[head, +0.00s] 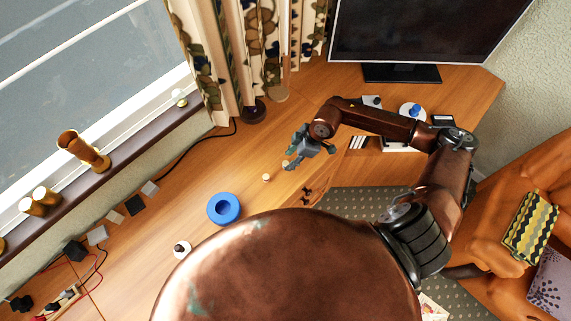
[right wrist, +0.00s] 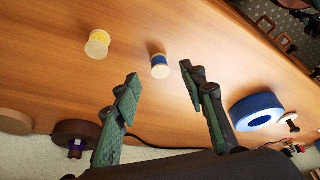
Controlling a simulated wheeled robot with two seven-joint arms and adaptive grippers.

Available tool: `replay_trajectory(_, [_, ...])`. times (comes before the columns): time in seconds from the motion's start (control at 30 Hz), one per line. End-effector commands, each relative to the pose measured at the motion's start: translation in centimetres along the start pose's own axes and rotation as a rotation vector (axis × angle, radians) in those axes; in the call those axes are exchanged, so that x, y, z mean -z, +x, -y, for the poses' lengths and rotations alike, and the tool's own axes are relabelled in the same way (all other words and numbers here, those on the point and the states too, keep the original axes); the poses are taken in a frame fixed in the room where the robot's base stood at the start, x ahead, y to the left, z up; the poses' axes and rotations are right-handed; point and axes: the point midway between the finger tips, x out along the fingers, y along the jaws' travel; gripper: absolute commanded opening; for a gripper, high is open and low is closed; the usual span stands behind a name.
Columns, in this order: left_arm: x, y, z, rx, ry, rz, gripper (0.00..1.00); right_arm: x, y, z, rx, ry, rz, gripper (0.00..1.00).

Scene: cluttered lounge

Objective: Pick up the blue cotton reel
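The blue cotton reel (right wrist: 160,66) stands on the wooden desk in the right wrist view, with pale ends and blue thread. It appears beyond and between the fingertips of my right gripper (right wrist: 159,76), apart from them. In the head view I take it to be the small pale-topped reel (head: 266,178), left of and below my right gripper (head: 291,150). The right gripper is open and empty above the desk. A second reel with yellowish thread (right wrist: 97,44) stands nearby; it also shows close to the fingers in the head view (head: 285,164). My left gripper is out of view.
A blue ring (head: 223,208) and a small black-and-white item (head: 180,249) lie on the desk (head: 200,180). A dark round item (head: 253,112) sits by the curtain. A monitor (head: 425,30) stands at the back. An orange armchair (head: 500,200) is at right.

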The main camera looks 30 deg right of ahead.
Motion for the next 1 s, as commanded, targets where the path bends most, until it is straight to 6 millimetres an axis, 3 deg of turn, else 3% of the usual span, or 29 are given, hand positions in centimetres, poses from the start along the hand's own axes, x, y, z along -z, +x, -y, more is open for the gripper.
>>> replay_trajectory(0.2, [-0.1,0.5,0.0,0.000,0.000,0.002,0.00,-0.1,3.2,0.1,0.002,0.000,-0.002,0.39])
replay_trajectory(0.43, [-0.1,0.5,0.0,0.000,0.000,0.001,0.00,0.0,3.4,0.1,0.001,0.000,-0.001,0.39])
replay_trajectory(0.9, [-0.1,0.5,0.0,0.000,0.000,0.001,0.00,-0.1,3.4,0.1,0.002,0.000,-0.001,0.07])
replay_trajectory(1.0, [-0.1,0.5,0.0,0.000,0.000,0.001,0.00,-0.1,3.4,0.1,0.002,0.000,-0.001,0.05])
